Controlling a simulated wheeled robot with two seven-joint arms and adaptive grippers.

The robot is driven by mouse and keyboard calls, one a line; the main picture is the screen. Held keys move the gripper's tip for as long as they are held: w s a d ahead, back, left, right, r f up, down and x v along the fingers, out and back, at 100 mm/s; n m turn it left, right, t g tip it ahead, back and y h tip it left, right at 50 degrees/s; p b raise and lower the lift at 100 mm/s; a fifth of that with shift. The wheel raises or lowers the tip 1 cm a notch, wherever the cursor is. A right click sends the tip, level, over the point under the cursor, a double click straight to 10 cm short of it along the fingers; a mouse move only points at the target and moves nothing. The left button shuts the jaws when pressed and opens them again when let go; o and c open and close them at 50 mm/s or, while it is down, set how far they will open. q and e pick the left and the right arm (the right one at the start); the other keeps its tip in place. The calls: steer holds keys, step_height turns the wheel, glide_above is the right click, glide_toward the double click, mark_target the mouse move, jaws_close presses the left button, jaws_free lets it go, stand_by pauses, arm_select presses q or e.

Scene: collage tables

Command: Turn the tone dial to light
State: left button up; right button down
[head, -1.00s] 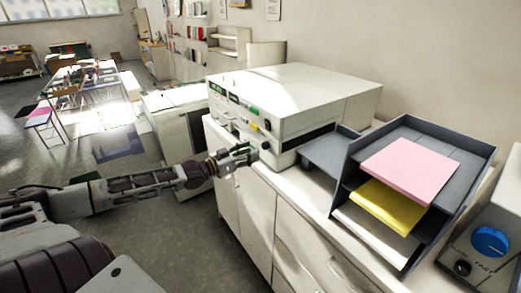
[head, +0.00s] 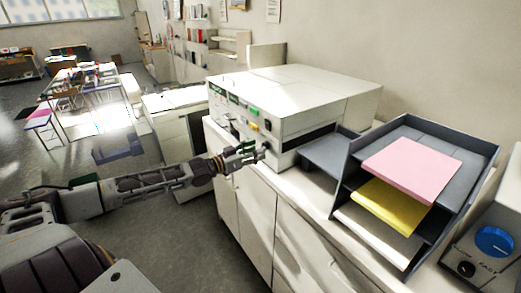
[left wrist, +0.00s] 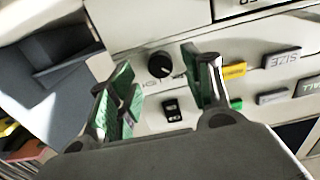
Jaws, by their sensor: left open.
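The tone dial (left wrist: 161,64) is a small round black knob with a pale pointer line on the white copier's front panel (left wrist: 130,28). Part of a label, seen upside down, shows beside it. In the left wrist view my left gripper (left wrist: 166,76) is open, its green-padded fingers on either side of the dial with visible gaps. I cannot tell whether the fingertips reach as deep as the knob. In the head view the left gripper (head: 250,151) is at the front right of the copier (head: 310,92), partly hiding the panel. My right gripper is not in view.
A black rocker switch (left wrist: 172,110), yellow button (left wrist: 234,70) and green button (left wrist: 236,104) lie close to the fingers. A grey paper tray (head: 350,165) with pink paper (head: 411,168) stands right of the copier. A device with a blue knob (head: 494,241) is at far right.

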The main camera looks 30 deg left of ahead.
arm_select(q)
steer(key=shift+w+d, duration=0.15)
steer(key=shift+w, duration=0.4)
steer(key=shift+w+d, duration=0.3)
steer(key=shift+w, duration=0.3)
steer(key=shift+w+d, duration=0.1)
steer(key=shift+w, duration=0.05)
steer(key=shift+c, duration=0.4)
steer(key=c, duration=1)
